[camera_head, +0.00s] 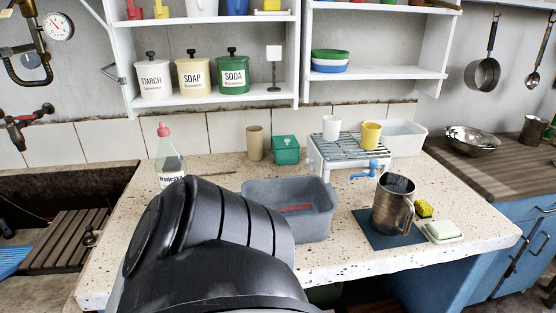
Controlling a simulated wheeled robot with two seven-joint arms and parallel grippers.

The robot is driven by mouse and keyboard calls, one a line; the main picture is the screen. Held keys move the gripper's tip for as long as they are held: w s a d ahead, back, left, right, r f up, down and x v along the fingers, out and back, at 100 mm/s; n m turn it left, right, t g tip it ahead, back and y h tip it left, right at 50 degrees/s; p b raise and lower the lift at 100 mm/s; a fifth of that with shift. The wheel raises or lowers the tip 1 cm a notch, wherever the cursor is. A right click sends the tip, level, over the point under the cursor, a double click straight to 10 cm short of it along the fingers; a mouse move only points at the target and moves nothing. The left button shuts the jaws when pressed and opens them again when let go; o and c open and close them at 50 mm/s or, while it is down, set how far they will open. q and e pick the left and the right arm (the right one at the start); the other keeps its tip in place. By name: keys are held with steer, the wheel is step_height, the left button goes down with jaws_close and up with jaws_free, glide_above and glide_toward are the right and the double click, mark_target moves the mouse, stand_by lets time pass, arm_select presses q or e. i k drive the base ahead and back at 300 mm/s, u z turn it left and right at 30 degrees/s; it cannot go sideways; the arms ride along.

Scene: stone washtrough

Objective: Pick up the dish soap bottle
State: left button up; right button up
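The dish soap bottle (168,156) is clear with a pink-red cap and a printed label. It stands upright at the back left of the speckled stone counter (340,262), near the trough. Its lower part is hidden behind a large dark link of my arm, which fills the lower middle of the view. Neither of my grippers shows, so I cannot see where they are relative to the bottle.
A grey basin (262,192) stands right of my arm. Behind are a beige cup (255,143), a green box (286,150) and a rack (350,147) with two cups. A metal pitcher (392,207) stands on a dark mat. The trough (50,185) is at left.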

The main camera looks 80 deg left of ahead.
mark_target(170, 166)
steer(key=z, duration=0.1)
steer(key=k, duration=1.45)
steer(key=u, duration=1.6)
